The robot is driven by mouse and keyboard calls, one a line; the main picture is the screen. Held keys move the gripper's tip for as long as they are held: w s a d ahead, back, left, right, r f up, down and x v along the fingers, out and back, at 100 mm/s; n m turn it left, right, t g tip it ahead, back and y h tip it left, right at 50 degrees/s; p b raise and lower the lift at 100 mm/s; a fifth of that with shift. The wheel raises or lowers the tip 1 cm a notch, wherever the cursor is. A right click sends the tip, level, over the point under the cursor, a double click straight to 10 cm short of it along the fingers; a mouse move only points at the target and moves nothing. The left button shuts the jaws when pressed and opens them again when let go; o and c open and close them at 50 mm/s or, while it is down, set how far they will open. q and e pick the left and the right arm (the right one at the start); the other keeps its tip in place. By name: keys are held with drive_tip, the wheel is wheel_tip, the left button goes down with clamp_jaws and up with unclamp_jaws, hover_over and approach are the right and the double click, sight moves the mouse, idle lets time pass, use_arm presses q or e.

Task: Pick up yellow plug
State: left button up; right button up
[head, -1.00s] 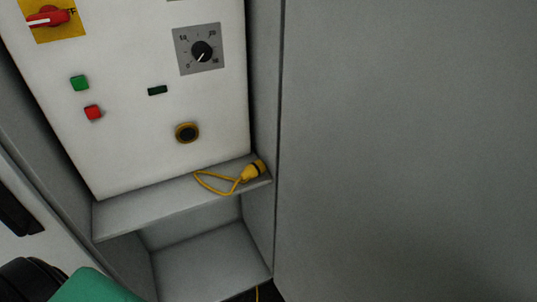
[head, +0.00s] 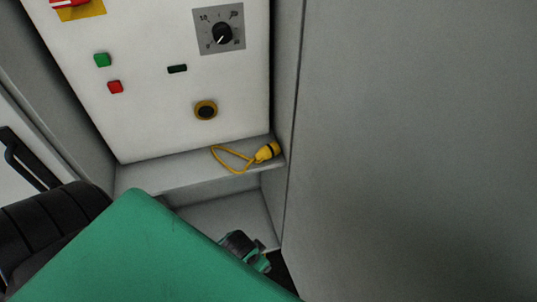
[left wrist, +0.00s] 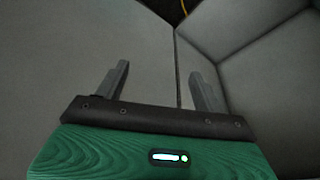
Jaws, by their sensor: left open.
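The yellow plug (head: 267,152) lies on the right end of a narrow grey shelf (head: 190,172) below the white panel, in the head view. Its yellow cord loops to the left on the shelf. My left arm crosses the lower left of the head view, with its green link in front of the lower compartment. My left gripper shows in the left wrist view (left wrist: 158,88), open, with nothing between its two grey fingers. In the head view its fingers are hidden or cannot be made out. It is below the shelf, apart from the plug. My right gripper is not in view.
The white panel (head: 150,110) carries a dial (head: 222,34), a green button (head: 102,60), a red button (head: 115,87) and a round yellow-rimmed socket (head: 205,110). A large grey wall (head: 420,130) stands on the right. A piece of yellow cord (left wrist: 184,7) shows at the top of the left wrist view.

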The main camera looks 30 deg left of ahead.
use_arm(q)
drive_tip(key=w+d+r+m+t+h+p, duration=0.1)
drive_tip(key=w+r, duration=0.1)
drive_tip(key=r, duration=0.5)
drive_tip(key=w+d+r, duration=0.1)
drive_tip(key=w+r, duration=0.2)
drive_tip(key=r, duration=0.4)
wheel_tip(320, 180, up, 13)
drive_tip(key=m+g+y+p, duration=0.1)
drive_tip(key=m+y, duration=0.1)
drive_tip(key=y, duration=0.2)
hover_over(267, 150)
drive_tip(key=s+d, duration=0.3)
drive_tip(key=p+x, duration=0.1)
drive_tip(key=x, duration=0.6)
drive_tip(key=shift+a, duration=0.15)
drive_tip(key=p+x, duration=0.2)
drive_tip(key=x, duration=0.2)
drive_tip(key=shift+a+f, duration=0.2)
drive_tip(key=shift+f, duration=0.5)
drive_tip(key=shift+c, duration=0.2)
drive_tip(key=c, duration=1.3)
